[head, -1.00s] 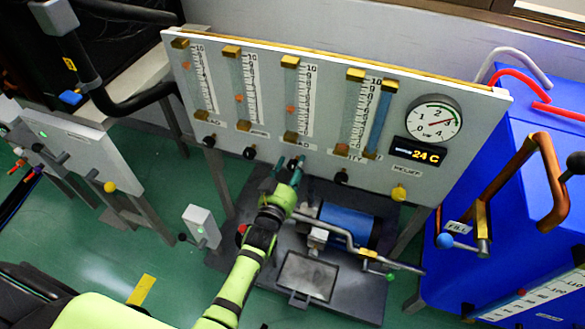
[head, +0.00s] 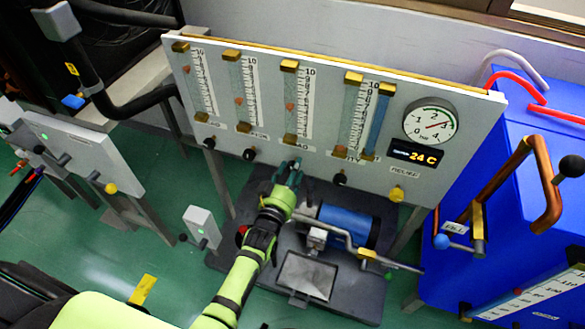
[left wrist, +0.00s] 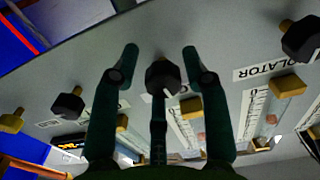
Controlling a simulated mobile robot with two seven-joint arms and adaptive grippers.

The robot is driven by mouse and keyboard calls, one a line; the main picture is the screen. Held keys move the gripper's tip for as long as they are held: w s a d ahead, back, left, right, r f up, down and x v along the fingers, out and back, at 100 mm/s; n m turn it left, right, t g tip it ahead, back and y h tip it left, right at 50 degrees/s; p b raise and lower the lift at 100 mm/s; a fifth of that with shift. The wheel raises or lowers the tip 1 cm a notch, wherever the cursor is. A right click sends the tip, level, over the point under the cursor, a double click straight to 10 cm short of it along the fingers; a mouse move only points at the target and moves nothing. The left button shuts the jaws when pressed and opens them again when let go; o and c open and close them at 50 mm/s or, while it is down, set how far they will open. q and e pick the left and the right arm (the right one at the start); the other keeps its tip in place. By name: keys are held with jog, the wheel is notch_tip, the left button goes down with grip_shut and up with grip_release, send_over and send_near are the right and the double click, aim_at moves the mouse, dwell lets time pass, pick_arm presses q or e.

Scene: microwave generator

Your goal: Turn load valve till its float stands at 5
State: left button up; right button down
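The load valve is the black knob (left wrist: 163,77) with a white pointer line. In the head view my left gripper (head: 289,168) is at the panel below the third flow tube (head: 291,97) and hides this knob. The fingers are open and straddle the knob. The red float (head: 290,107) stands near mid-scale, about 4 to 5; the exact reading is too small to tell. My right gripper is not in view.
Other black knobs sit left (head: 249,154) and right (head: 340,179) of this valve. A pressure gauge (head: 431,121) and a 24 C display (head: 415,153) are on the panel's right. Below stand a blue cylinder (head: 346,225) and a bent pipe. A blue tank (head: 540,190) stands at right.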

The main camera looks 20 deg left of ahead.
pick_arm(q)
jog(key=s, duration=1.2)
jog(key=shift+a, duration=0.2)
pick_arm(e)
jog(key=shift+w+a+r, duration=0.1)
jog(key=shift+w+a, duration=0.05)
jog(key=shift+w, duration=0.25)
pick_arm(q)
jog(key=shift+a, duration=0.1)
